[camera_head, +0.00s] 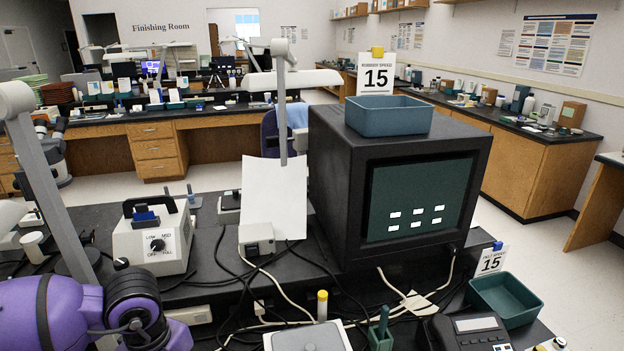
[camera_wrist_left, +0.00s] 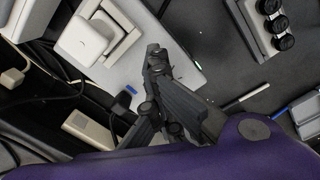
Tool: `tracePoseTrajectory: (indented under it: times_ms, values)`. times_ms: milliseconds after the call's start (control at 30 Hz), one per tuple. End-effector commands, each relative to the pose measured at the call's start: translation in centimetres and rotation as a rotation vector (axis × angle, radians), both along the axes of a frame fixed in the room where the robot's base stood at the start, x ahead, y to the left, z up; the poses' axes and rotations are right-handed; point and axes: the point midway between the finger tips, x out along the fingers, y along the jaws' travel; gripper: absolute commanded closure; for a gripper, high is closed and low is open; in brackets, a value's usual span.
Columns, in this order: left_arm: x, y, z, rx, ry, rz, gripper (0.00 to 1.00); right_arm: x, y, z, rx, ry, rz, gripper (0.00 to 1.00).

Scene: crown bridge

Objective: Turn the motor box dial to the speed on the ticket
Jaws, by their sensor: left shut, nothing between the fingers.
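The motor box (camera_head: 148,243) is a pale box with a dark handle on the dark bench at left. A ticket (camera_head: 376,80) reading 15 stands clipped at the blue tray on top of the monitor. A second ticket (camera_head: 491,260) also reads 15 by the green tray. My left gripper (camera_wrist_left: 154,52) is shut and empty in the left wrist view. My purple left arm is below the motor box. My right gripper is not in view.
The blue tray (camera_head: 390,117) rests on a large black monitor (camera_head: 345,200). The green tray (camera_head: 505,301) and a telephone (camera_head: 468,332) are at right. Cables cross the bench in front of the monitor. A lamp arm (camera_head: 50,190) rises at left, close to the motor box.

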Motion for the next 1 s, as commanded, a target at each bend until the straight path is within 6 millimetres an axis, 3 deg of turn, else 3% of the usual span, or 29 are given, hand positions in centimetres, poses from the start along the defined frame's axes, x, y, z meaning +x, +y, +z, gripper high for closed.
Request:
tracePoseTrajectory:
  times_ms: [67,1000]
  values:
    - [-0.6,0.6,-1.0,0.013,0.018,0.007,1.00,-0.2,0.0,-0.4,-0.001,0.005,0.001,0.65]
    - [-0.9,-0.1,0.5,0.008,0.001,0.004,1.00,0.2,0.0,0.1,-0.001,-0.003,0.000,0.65]
